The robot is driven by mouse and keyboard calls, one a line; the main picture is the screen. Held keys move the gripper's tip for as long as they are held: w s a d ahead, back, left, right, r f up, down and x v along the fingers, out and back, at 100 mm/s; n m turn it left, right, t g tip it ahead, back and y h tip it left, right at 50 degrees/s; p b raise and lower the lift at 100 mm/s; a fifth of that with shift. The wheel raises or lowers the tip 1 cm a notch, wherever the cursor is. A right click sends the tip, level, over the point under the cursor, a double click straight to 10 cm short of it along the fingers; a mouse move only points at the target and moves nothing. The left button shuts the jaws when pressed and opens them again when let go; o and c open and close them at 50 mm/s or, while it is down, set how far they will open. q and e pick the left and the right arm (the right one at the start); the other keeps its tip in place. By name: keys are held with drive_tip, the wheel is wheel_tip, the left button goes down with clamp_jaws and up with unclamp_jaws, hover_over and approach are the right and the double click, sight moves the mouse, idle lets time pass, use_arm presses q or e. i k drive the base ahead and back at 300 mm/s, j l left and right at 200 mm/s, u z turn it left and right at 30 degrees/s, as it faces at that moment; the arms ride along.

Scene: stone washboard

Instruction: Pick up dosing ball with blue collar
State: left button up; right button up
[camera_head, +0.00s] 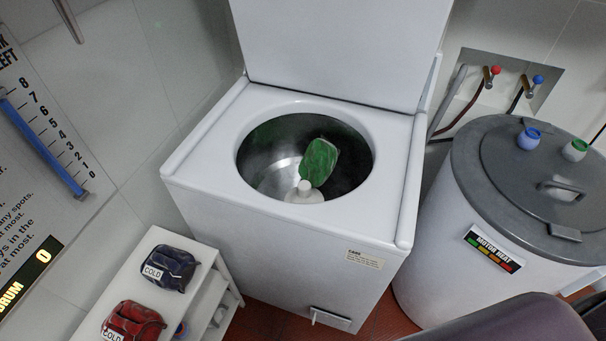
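The dosing ball with the blue collar (529,139) stands on the grey lid (490,170) of the round white drum at the right, near the lid's left back part. It is pale blue with a darker blue ring at its top. A similar dosing ball with a green collar (575,151) stands to its right, a short gap away. Neither of my grippers shows in the head view, and nothing touches the blue-collared ball.
An open top-loading washer (290,235) holds a green bundle (319,162). A lid handle (562,190) rises in front of the balls. Red and blue taps (538,79) are behind. A white shelf (205,285) bears navy (170,268) and red (133,322) "COLD" bundles. A dark rounded shape fills the bottom right.

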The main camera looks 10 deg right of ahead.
sight(529, 139)
drive_tip(key=z, duration=1.85)
